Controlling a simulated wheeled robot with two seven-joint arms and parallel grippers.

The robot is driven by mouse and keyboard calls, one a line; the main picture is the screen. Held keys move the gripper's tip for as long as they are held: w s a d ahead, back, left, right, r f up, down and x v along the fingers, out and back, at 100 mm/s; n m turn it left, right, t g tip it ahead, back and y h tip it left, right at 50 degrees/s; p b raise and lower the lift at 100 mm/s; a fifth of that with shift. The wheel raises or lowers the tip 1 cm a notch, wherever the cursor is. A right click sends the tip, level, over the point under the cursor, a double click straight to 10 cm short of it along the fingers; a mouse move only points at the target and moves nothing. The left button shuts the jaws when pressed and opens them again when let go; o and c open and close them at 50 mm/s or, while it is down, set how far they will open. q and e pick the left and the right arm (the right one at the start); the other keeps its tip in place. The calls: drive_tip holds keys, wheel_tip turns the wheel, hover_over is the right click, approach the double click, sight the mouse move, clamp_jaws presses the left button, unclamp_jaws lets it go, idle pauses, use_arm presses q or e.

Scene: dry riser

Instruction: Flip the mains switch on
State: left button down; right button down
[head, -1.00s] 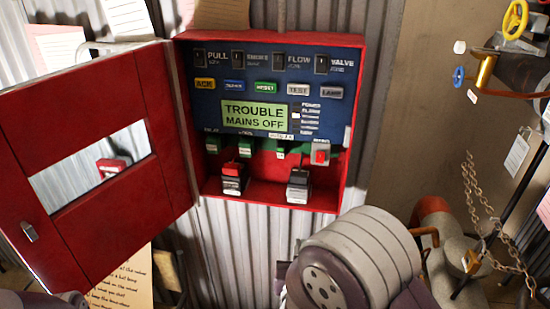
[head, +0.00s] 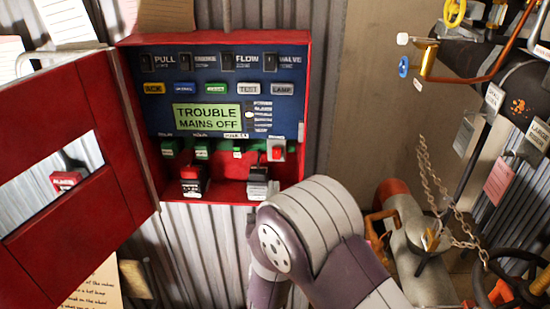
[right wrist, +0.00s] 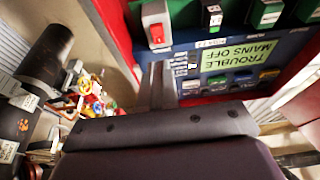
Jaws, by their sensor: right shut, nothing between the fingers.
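The red alarm panel box (head: 222,190) stands open on the corrugated wall. Its green display (head: 207,117) reads "TROUBLE MAINS OFF". The mains switch (head: 277,151), a red rocker on a pale plate, sits at the lower right of the panel. It also shows at the upper left of the upside-down right wrist view (right wrist: 156,26). My right gripper (right wrist: 158,72) is shut and empty, its fingers pointing towards the panel, close to the switch in that picture. I cannot tell whether they touch anything. In the head view my right forearm hides the gripper. My left gripper is out of view.
The red door (head: 75,200) hangs open to the left. Two dark-and-pale blocks (head: 193,181) sit on the box floor. Pipes, tags, a chain (head: 432,180) and valve wheels (head: 455,12) crowd the right side.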

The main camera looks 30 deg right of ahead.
sight(276, 151)
drive_tip(key=p+x, duration=0.1)
drive_tip(key=x, duration=0.7)
drive_tip(key=shift+w+p, duration=0.1)
drive_tip(key=shift+p, duration=0.3)
